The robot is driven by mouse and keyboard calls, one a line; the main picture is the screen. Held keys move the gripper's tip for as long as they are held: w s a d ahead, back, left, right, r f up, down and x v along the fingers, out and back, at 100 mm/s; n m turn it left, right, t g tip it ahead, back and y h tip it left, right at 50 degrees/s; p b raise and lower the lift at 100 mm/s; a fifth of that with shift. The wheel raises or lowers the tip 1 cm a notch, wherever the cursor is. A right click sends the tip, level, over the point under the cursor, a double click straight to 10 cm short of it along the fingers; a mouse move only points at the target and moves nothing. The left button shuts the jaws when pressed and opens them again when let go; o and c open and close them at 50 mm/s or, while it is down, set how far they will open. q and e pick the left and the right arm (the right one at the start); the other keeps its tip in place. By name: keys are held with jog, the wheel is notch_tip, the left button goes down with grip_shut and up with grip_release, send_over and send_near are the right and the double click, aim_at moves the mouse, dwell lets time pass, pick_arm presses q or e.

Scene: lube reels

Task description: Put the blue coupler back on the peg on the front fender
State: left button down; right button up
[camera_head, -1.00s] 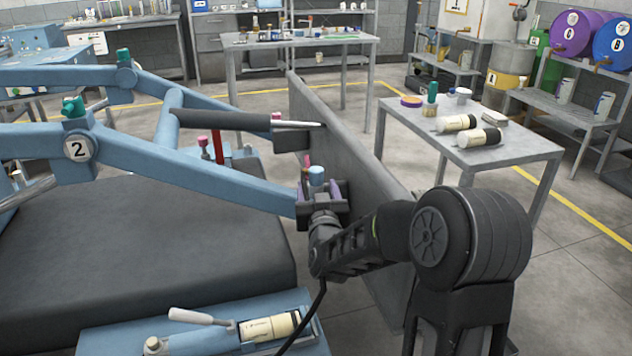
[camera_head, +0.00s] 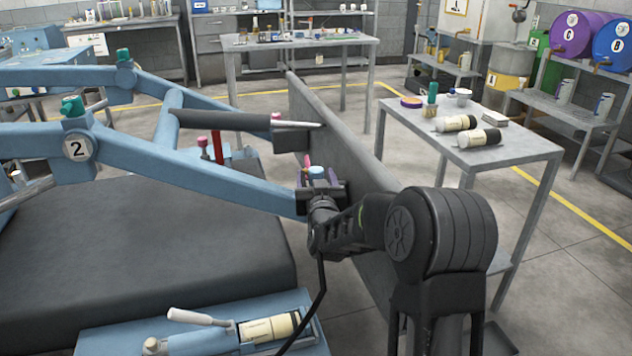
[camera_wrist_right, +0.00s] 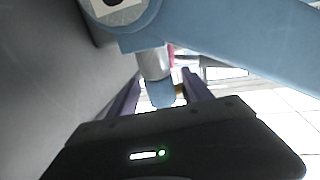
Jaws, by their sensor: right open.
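The blue coupler (camera_head: 317,171) is a small light-blue cylinder near the end of the blue machine arm, beside a dark grey upright panel. In the right wrist view the coupler (camera_wrist_right: 161,95) lies between two purple fingers, in line with a silver cylinder (camera_wrist_right: 154,63) below a blue bracket. I cannot tell whether that silver part is the peg or part of the coupler. My right gripper (camera_head: 319,183) is open around the coupler, and its fingers (camera_wrist_right: 161,84) appear apart from it. My left gripper is not in view.
The grey upright panel (camera_head: 345,143) stands close behind my right gripper. The blue machine arm (camera_head: 200,173) runs beside it, with a red-pink part (camera_head: 307,161) near the coupler. A small grey table (camera_head: 510,150) with bottles stands at right. Floor between them is clear.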

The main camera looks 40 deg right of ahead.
grip_shut()
dwell(0.6)
